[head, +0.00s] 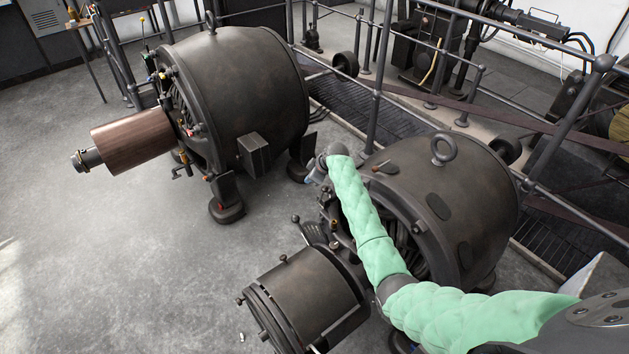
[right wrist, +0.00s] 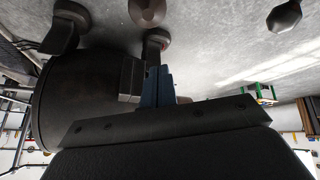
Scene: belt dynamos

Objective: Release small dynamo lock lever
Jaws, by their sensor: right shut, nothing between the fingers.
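Two dark dynamos stand on the grey floor: one at the left back (head: 240,85) and one at the right front (head: 455,215) with a lifting ring on top. I cannot tell which one the task calls small. My right gripper (head: 312,179) is at the end of my green-sleeved arm, by the front dynamo's left rim, partly hidden. Its blue fingers (right wrist: 158,86) are shut and empty in the right wrist view. My left gripper is out of view.
The front dynamo's drum (head: 305,290) sticks out to the lower left, with small knobs. The back dynamo has a brown cylinder (head: 130,142) and a box (head: 254,155). Metal railings (head: 376,75) run behind. The floor at left is clear.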

